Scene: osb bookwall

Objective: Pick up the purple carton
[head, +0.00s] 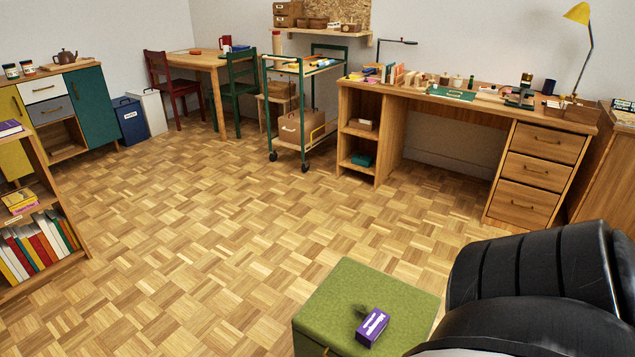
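The purple carton (372,327) lies on the top of a green box-shaped stool (335,292), near its front right part. It is a small box with white lettering. A small dark shape or shadow lies just behind it on the green top. A large black and light grey part, likely my own arm, fills the lower right corner beside the stool. Neither gripper's fingers show in the head view, and nothing is seen touching the carton.
Parquet floor (200,240) is open left of and behind the stool. A wooden desk (535,150) stands at the back right, a green trolley (302,125) at the back middle, a bookshelf (40,205) at the left. A table (200,62) with chairs is at the back left.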

